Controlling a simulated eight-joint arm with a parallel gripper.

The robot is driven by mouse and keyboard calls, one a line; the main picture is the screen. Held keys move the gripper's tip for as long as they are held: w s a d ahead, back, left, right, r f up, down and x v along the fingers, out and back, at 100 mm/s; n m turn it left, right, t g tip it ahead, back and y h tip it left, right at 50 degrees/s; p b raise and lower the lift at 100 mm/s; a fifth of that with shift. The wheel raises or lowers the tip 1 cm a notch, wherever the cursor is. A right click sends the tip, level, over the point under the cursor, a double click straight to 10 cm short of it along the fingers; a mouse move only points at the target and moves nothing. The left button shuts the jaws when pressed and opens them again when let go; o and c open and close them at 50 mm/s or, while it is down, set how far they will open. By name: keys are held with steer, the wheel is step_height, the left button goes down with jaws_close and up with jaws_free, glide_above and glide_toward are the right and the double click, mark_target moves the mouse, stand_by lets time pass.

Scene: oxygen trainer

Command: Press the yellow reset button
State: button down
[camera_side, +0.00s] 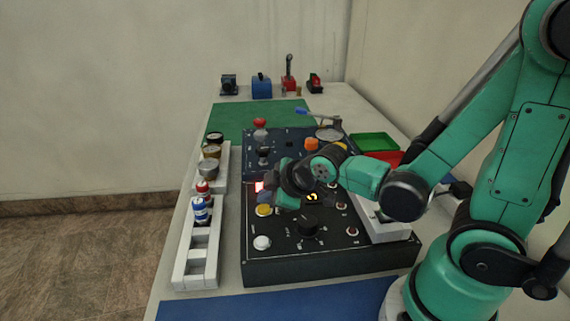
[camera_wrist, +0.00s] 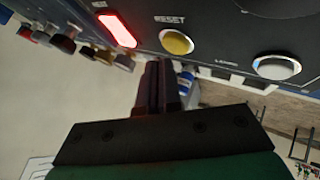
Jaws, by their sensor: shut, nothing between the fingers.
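The yellow reset button (camera_wrist: 177,41) is a round dome in a pale ring under the label RESET in the wrist view. In the side view it shows as a yellow disc (camera_side: 264,210) on the left part of the dark console (camera_side: 330,265). My gripper (camera_wrist: 160,66) is shut and empty, its dark fingers together. In the wrist view the fingertips lie just below the button in the picture, and a gap shows between them. In the side view my wrist hangs over the console, with the fingertips hard to make out close to the button.
A red lit indicator (camera_wrist: 118,31) and a white button (camera_wrist: 277,67) flank the yellow one in the wrist view. A large black knob (camera_side: 306,223) stands to its right in the side view. A pale rack (camera_side: 196,268) with several bottles stands left of the console.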

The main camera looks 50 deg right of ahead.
mark_target(269, 210)
steer(key=shift+r, duration=0.2)
steer(key=shift+r, duration=2.5)
steer(key=shift+s, duration=0.1)
steer(key=s+m, duration=0.1)
steer(key=m, duration=0.1)
steer(key=s+m+g, duration=0.1)
steer(key=s+m, duration=0.1)
steer(key=m, duration=0.1)
steer(key=s+m+g, duration=0.1)
steer(key=s+m, duration=0.1)
steer(key=m, duration=0.1)
steer(key=shift+a+r, duration=0.3)
